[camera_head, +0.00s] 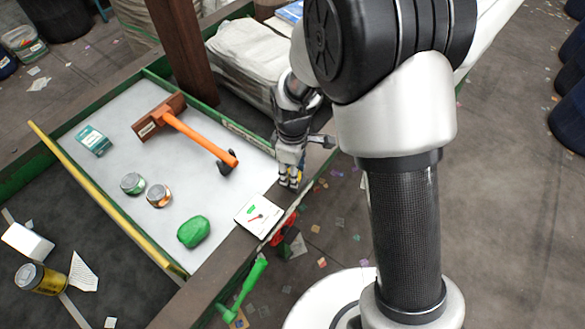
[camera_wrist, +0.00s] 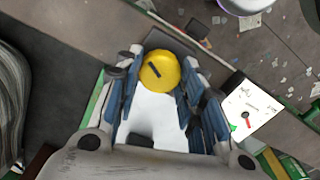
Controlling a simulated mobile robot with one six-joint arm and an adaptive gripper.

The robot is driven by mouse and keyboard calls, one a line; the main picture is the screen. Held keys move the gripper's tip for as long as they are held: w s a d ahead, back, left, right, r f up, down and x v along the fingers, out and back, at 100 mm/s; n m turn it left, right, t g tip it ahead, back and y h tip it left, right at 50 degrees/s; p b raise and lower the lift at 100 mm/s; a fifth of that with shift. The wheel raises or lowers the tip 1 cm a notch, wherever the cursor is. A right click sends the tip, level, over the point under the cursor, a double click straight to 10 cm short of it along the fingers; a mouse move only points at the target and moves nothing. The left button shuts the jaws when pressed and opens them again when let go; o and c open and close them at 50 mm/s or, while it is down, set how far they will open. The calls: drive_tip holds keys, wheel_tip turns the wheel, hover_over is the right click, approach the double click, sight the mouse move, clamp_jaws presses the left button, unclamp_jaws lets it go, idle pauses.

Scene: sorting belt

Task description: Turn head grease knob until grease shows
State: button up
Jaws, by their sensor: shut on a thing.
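A round yellow knob (camera_wrist: 158,66) with a dark slanted mark on its face is at the upper middle of the wrist view. My gripper (camera_wrist: 163,78) has its fingers on both sides of the knob and is shut on it. In the head view my gripper (camera_head: 290,174) points down at the belt frame's right edge, and its fingers mostly hide the knob. A white gauge plate (camera_head: 257,215) with a red needle and a green mark is close by; it also shows in the wrist view (camera_wrist: 249,109). I cannot make out any grease.
A green lever (camera_head: 249,283) sticks out below the gauge. White sacks (camera_head: 248,60) stand behind my gripper.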

drive_tip(key=shift+m, duration=2.2)
drive_tip(key=o, duration=1.1)
drive_tip(key=shift+r, duration=0.1)
wheel_tip(320, 180, up, 12)
drive_tip(key=shift+f, duration=0.1)
